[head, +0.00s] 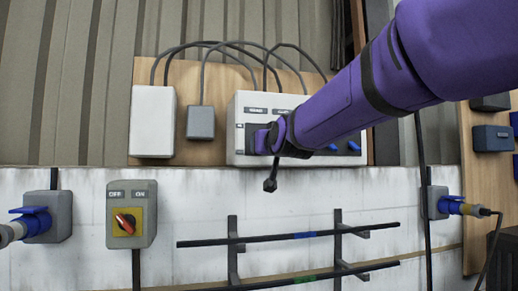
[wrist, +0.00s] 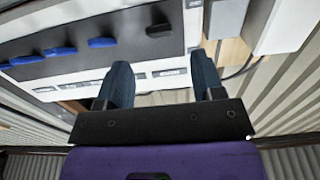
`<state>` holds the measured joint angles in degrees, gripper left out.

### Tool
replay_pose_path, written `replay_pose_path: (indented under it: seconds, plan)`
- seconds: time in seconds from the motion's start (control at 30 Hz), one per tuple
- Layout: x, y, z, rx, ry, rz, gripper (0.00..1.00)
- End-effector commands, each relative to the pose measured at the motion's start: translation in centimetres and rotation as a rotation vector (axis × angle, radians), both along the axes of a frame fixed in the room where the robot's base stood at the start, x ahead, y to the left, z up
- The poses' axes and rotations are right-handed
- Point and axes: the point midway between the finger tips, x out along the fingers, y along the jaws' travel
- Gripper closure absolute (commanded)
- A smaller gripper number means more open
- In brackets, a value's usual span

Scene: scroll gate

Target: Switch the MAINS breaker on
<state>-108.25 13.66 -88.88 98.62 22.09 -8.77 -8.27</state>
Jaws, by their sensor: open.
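The white breaker box (head: 240,103) is on the wooden board in the head view, and my gripper (head: 265,141) is in front of its left part. In the wrist view a dark panel strip (wrist: 130,48) carries a black lever (wrist: 158,30) and several blue levers (wrist: 101,42) in a row. My open, empty gripper (wrist: 163,70) has its two fingers apart, with the black lever beyond the fingertips and between them across the picture. I cannot tell whether they touch the box. The labels are too small to read, and my arm hides the middle of the box.
A rotary switch (head: 125,222) marked OFF and ON, with a red knob, is at lower left. A white box (head: 153,120) and a small grey box (head: 200,122) are left of the breaker box. Black rails (head: 285,238) stick out below. Blue plugs (head: 36,222) are at the sides.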

Motion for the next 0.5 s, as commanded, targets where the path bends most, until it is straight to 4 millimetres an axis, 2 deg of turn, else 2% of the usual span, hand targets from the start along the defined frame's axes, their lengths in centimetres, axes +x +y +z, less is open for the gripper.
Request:
replay_pose_path:
  seconds: [0.5]
  plan:
    - [2.5, 0.6, 0.0, -0.001, 0.0, -0.002, 0.38]
